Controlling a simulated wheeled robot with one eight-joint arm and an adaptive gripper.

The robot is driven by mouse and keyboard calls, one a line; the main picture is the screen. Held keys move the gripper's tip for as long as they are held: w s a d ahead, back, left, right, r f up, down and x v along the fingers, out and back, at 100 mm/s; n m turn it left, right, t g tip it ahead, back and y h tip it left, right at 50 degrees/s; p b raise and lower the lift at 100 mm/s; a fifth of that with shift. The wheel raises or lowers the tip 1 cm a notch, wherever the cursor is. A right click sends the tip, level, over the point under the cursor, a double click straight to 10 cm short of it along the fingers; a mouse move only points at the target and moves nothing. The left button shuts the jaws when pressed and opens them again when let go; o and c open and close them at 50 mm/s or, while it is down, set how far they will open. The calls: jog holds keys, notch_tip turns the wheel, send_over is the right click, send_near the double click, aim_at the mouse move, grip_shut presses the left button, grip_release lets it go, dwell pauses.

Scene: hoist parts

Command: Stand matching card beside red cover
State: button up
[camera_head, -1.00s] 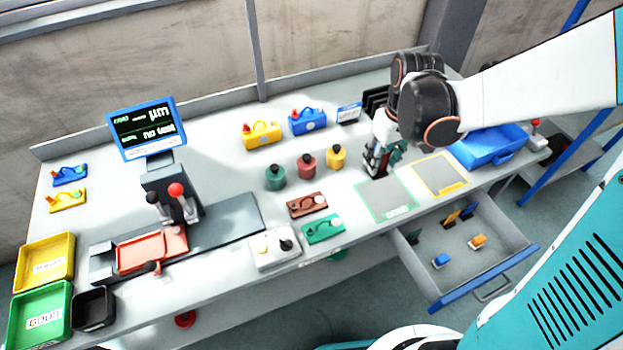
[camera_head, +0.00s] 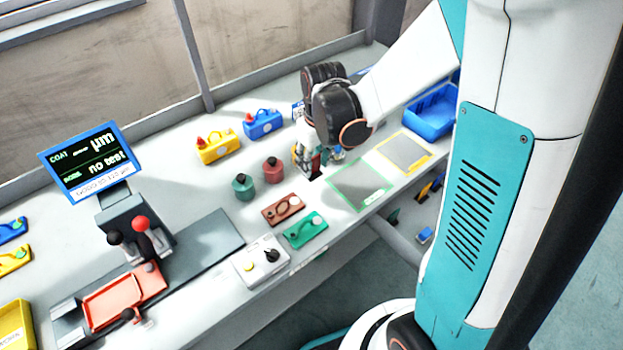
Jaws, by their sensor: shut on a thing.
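My gripper (camera_head: 318,162) is low over the table, left of the green-framed mat. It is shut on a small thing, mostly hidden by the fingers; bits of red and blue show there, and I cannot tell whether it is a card. A dark patch lies on the table just under the fingertips. A brownish-red plate with a handle (camera_head: 283,208) lies flat in front of and left of my gripper, apart from it. A dark red cylinder with a knob (camera_head: 273,169) stands nearer to the gripper. I cannot tell which is the red cover. The black card rack is hidden behind my arm.
A teal cylinder (camera_head: 243,187), green plate (camera_head: 306,229) and grey button box (camera_head: 262,259) stand nearby. Yellow (camera_head: 217,147) and blue (camera_head: 263,124) parts are behind. The green-framed mat (camera_head: 361,184) and yellow-framed mat (camera_head: 404,152) are empty. A blue bin (camera_head: 431,107) is at right.

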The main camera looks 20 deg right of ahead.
aim_at(314, 173)
jog(key=shift+f+b, duration=1.1)
jog(key=shift+f, duration=2.5)
jog(key=shift+f, duration=0.2)
jog(key=o, duration=1.3)
jog(key=shift+r, duration=0.15)
